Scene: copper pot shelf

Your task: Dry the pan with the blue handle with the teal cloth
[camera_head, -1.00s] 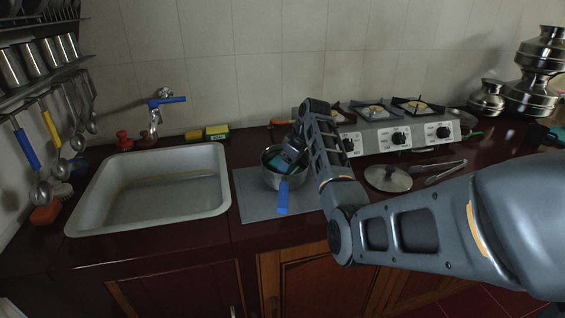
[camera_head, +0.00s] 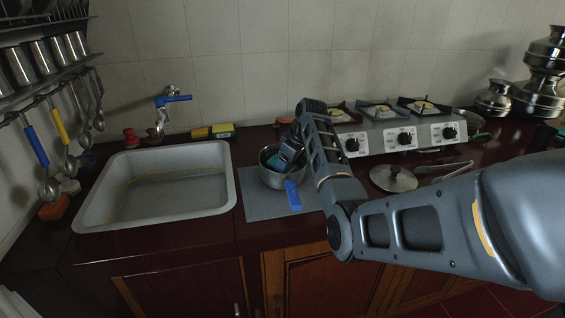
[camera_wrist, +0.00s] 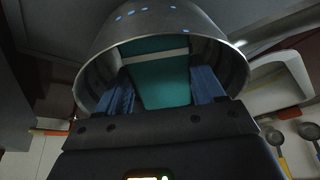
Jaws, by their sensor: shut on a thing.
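The pan (camera_head: 282,181) is steel with a blue handle (camera_head: 293,196) that points toward the front. It stands on a grey mat (camera_head: 255,205) right of the sink. My gripper (camera_head: 279,160) reaches down into the pan from above and is shut on the teal cloth (camera_wrist: 162,75). In the wrist view the pan (camera_wrist: 238,70) surrounds the cloth and both blue fingers (camera_wrist: 165,90). The cloth is inside the pan; whether it touches the wall or bottom is hard to tell.
A white sink (camera_head: 230,195) with a blue-levered tap (camera_head: 173,99) is at left. A stove (camera_head: 400,137) stands behind on the right. A lid (camera_head: 393,178) and tongs (camera_head: 445,170) lie right of my arm. Ladles (camera_head: 50,188) hang at far left.

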